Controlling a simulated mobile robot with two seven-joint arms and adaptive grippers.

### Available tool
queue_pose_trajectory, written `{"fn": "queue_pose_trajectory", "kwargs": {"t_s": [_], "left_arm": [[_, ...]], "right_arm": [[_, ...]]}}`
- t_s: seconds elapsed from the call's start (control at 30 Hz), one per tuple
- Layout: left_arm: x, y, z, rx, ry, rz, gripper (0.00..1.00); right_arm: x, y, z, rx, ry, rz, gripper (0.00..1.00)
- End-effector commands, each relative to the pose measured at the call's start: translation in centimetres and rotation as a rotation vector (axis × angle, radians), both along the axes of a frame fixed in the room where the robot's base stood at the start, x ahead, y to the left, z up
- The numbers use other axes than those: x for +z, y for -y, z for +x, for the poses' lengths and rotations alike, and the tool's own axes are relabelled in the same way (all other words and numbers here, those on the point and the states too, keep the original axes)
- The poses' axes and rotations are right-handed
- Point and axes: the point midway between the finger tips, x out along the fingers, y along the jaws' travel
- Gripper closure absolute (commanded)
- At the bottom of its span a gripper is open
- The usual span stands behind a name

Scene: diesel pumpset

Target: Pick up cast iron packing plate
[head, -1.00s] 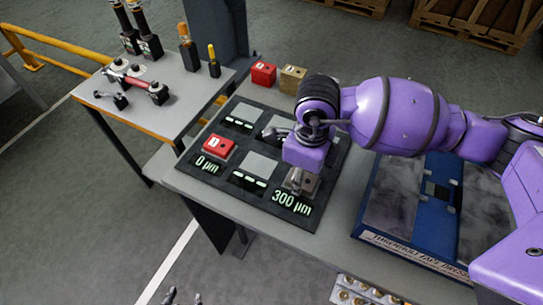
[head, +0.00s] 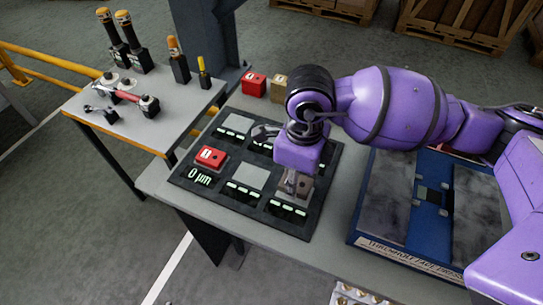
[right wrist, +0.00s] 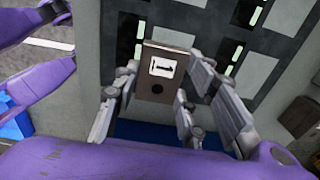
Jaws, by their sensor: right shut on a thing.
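The packing plate is a grey-brown block (right wrist: 172,63) with a white label marked with a black figure and a dark round hole. My right gripper (right wrist: 163,78) has its fingers on both sides of it in the right wrist view. In the head view my right gripper (head: 297,180) points down at the front right pad of the dark gauge board (head: 182,180), shut on the plate (head: 305,190), which it partly hides. The gap between plate and pad is hard to judge. My left gripper is not in view.
A red block (head: 210,156) sits on the board's left pad, by a "0 µm" readout. Another red block (head: 253,85) and a tan block (head: 279,89) stand behind the board. A blue lapping-type case (head: 432,235) lies right. A side table (head: 165,120) holds tools.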

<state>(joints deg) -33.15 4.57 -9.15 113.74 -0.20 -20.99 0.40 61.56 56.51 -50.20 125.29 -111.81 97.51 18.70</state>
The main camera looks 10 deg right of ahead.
Motion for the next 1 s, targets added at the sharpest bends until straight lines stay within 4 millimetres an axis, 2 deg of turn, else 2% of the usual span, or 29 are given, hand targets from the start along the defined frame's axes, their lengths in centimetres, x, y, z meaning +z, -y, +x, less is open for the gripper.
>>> {"fn": "queue_pose_trajectory", "kwargs": {"t_s": [0.03, 0.2, 0.3, 0.47, 0.5, 0.6, 0.7, 1.0], "left_arm": [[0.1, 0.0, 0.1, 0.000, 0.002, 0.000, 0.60], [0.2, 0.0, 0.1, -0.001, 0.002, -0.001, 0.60], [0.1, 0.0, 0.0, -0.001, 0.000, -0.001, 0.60], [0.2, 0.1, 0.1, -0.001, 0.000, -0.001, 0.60], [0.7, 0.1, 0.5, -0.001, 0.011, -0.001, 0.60], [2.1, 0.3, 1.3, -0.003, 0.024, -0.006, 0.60], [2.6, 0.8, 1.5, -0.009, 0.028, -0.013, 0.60], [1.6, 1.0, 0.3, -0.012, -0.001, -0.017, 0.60]], "right_arm": [[1.3, -0.4, -0.9, 0.006, 0.005, 0.002, 1.00], [5.0, -1.5, -4.2, 0.009, 0.004, 0.002, 1.00], [6.0, -2.4, -6.8, 0.010, 0.002, 0.002, 1.00], [7.4, -3.4, -9.8, 0.006, 0.003, 0.002, 1.00], [7.8, -3.5, -10.3, 0.004, 0.004, 0.000, 1.00], [8.6, -3.8, -11.2, 0.000, 0.007, -0.001, 1.00], [8.7, -4.0, -11.7, 0.000, 0.007, -0.001, 1.00], [8.4, -4.1, -12.0, 0.000, -0.001, -0.001, 1.00]]}}
